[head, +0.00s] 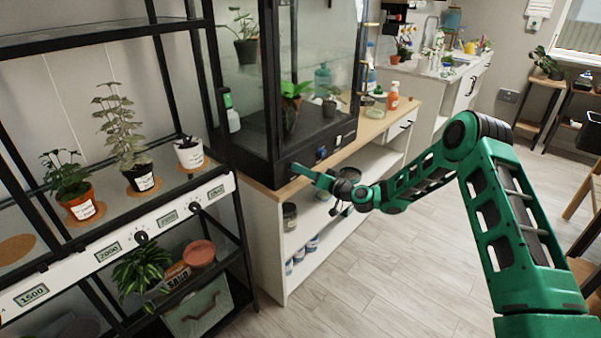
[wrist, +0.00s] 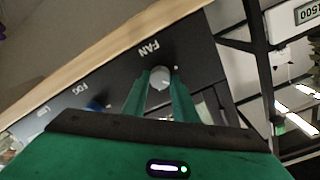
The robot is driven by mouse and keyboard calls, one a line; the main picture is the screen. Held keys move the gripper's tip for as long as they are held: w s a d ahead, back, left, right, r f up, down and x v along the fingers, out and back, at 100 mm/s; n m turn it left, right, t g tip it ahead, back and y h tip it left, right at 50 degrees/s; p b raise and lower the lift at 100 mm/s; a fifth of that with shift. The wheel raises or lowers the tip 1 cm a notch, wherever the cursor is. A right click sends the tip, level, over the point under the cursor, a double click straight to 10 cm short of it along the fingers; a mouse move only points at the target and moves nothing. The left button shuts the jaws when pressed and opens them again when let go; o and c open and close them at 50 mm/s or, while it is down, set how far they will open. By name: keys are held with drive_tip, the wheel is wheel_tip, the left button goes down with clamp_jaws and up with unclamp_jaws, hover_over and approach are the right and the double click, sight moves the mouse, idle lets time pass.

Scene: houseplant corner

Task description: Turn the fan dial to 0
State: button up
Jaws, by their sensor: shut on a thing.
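The fan dial (wrist: 159,77) is a round, light grey knob on a black panel, with the white word FAN printed beside it in the wrist view. My gripper (wrist: 160,84) is shut on the dial, one green finger on each side of it. In the head view my gripper (head: 298,168) reaches the lower front of the black glass cabinet (head: 262,160), and the dial is hidden there. I cannot read the dial's setting; a small white mark shows beside it on the panel.
A blue knob (wrist: 96,106) labelled FOG sits along the same panel. The wooden counter (head: 265,192) edge runs just beneath the panel. A black plant rack (head: 240,235) with dials and number displays stands close on the left. The floor (head: 385,270) in front is clear.

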drive_tip(key=n, duration=0.6)
drive_tip(key=f+n, duration=0.1)
drive_tip(key=n, duration=0.2)
drive_tip(key=shift+d, duration=0.25)
drive_tip(key=shift+r, duration=0.1)
idle(0.4)
drive_tip(key=o, duration=1)
drive_tip(key=shift+w, duration=0.1)
drive_tip(key=shift+o, duration=0.2)
drive_tip(key=shift+a+r, duration=0.1)
